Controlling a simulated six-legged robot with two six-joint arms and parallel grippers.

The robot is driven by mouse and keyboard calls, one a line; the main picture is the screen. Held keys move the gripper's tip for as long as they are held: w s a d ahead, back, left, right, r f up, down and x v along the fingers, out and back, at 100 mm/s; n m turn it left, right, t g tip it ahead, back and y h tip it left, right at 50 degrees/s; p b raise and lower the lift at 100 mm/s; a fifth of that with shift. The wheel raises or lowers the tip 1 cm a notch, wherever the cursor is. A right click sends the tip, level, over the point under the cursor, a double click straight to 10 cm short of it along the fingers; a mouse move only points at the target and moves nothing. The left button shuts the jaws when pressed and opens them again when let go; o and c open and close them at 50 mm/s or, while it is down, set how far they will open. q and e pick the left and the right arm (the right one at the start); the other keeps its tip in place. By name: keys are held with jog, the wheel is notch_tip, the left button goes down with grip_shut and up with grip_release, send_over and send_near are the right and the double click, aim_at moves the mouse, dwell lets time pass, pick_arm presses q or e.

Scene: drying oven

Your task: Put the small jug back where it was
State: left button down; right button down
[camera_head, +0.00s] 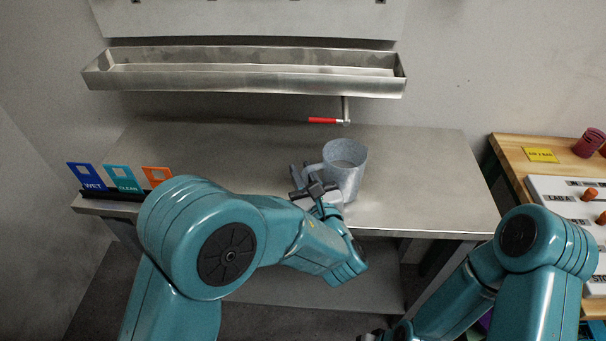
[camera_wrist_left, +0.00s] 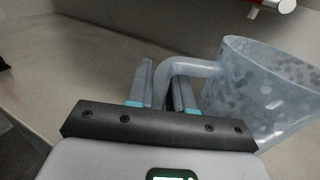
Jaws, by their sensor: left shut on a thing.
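The small jug (camera_head: 346,165) is grey-blue and speckled, with its handle toward the left. It is upright at the metal table (camera_head: 420,180), right of the middle; I cannot tell whether its base touches the top. My left gripper (camera_head: 312,182) is shut on the jug's handle. In the left wrist view the handle (camera_wrist_left: 190,66) passes between the two fingers (camera_wrist_left: 166,88), and the speckled body (camera_wrist_left: 262,95) is to the right. My right arm shows at the lower right of the head view, but its gripper tips are not clearly visible.
A metal trough (camera_head: 245,80) hangs on the wall above the table, with a red-handled tap (camera_head: 324,120) behind the jug. Blue, teal and orange cards (camera_head: 122,179) stand at the table's left end. A wooden bench (camera_head: 511,160) is at the right. The table's back left is clear.

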pick_arm(q)
jog(key=shift+s, duration=0.1)
jog(key=shift+f, duration=0.15)
jog(key=c, duration=1)
grip_release()
